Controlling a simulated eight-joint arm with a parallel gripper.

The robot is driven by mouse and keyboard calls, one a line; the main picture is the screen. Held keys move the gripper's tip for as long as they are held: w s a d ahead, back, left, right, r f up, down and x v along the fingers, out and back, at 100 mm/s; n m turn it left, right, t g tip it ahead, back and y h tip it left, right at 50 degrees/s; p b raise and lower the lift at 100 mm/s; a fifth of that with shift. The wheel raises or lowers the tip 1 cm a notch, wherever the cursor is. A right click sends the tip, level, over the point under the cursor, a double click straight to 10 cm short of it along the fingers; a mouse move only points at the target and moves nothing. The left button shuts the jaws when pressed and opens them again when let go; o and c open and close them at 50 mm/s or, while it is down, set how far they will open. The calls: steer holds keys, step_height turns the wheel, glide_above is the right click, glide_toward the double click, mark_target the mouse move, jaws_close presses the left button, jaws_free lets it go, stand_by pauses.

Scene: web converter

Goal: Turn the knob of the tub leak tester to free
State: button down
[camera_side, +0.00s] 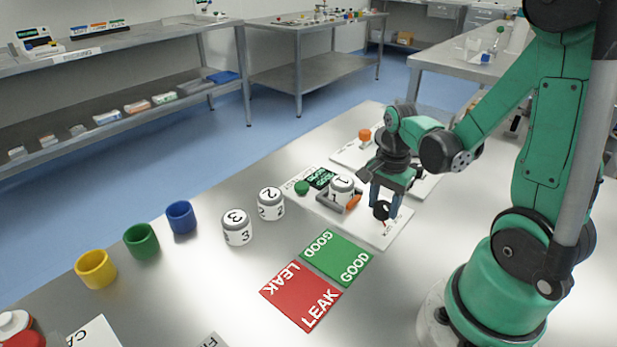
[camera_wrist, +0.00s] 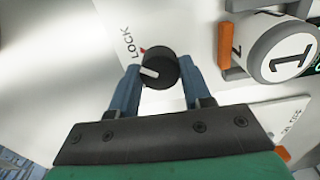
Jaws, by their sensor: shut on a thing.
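The black knob (camera_wrist: 160,67) has a white pointer line and sits on the white plate of the tub leak tester (camera_wrist: 200,40). My gripper (camera_wrist: 159,75) is shut on the knob, one blue finger on each side. In the side view my gripper (camera_side: 384,209) points down over the knob (camera_side: 381,210) at the tester's right end. Tub 1 (camera_side: 342,188) stands in the tester's grey holder beside an orange part (camera_side: 353,202). The FREE label cannot be made out.
Tubs 2 (camera_side: 271,204) and 3 (camera_side: 237,228) stand left of the tester. A green GOOD mat (camera_side: 336,257) and a red LEAK mat (camera_side: 300,295) lie in front. Yellow (camera_side: 95,270), green (camera_side: 141,241) and blue (camera_side: 181,217) cups stand at left.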

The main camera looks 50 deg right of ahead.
steer(key=n, duration=0.4)
steer(key=shift+n, duration=0.3)
steer(key=n, duration=0.3)
steer(key=shift+n, duration=0.3)
steer(key=n, duration=0.3)
steer(key=shift+n, duration=2.1)
steer(key=shift+c, duration=1.9)
jaws_free()
